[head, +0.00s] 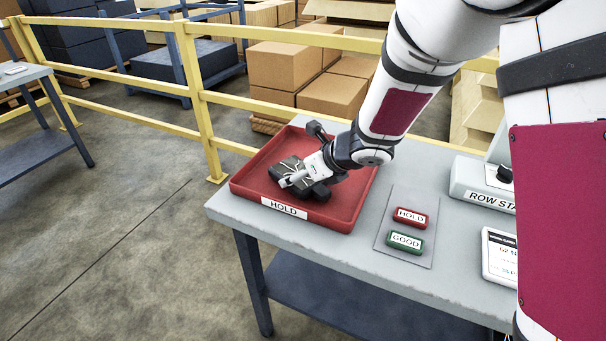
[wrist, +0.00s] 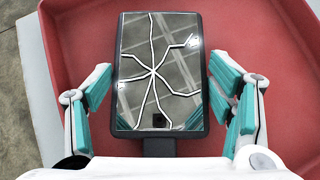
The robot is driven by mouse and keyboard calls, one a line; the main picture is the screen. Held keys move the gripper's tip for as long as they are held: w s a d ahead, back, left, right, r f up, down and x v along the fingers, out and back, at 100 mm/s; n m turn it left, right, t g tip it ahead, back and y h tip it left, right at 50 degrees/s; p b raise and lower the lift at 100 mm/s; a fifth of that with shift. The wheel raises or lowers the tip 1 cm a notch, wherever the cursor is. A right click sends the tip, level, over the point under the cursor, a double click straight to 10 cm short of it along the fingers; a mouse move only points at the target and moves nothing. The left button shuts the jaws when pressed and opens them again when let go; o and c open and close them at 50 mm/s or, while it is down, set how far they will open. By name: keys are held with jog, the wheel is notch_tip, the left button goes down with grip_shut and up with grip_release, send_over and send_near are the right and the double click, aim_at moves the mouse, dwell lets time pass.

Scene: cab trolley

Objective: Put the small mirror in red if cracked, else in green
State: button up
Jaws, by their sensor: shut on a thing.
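The small mirror (wrist: 158,70) has a dark frame, and white crack lines spread from one point across its glass. In the head view the mirror (head: 289,169) is over the red tray (head: 346,215), which has a HOLD label on its front. My gripper (wrist: 160,108) has its fingers on both sides of the mirror near its lower end, and it shows in the head view (head: 300,178) inside the tray's outline. The gripper is shut on the mirror. I cannot tell whether the mirror touches the tray floor. No green tray is in view.
A red HOLD button (head: 411,217) and a green GOOD button (head: 405,242) sit on a plate at the table's right. A ROW STA... box (head: 485,190) and a white display (head: 499,258) stand further right. A yellow railing (head: 205,110) runs behind the table.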

jog(key=shift+f, duration=0.15)
jog(key=o, duration=1.5)
jog(key=shift+f, duration=0.1)
jog(key=shift+r, duration=0.25)
jog(key=p+v, duration=0.3)
jog(key=v, duration=0.9)
jog(key=shift+s+f, duration=0.1)
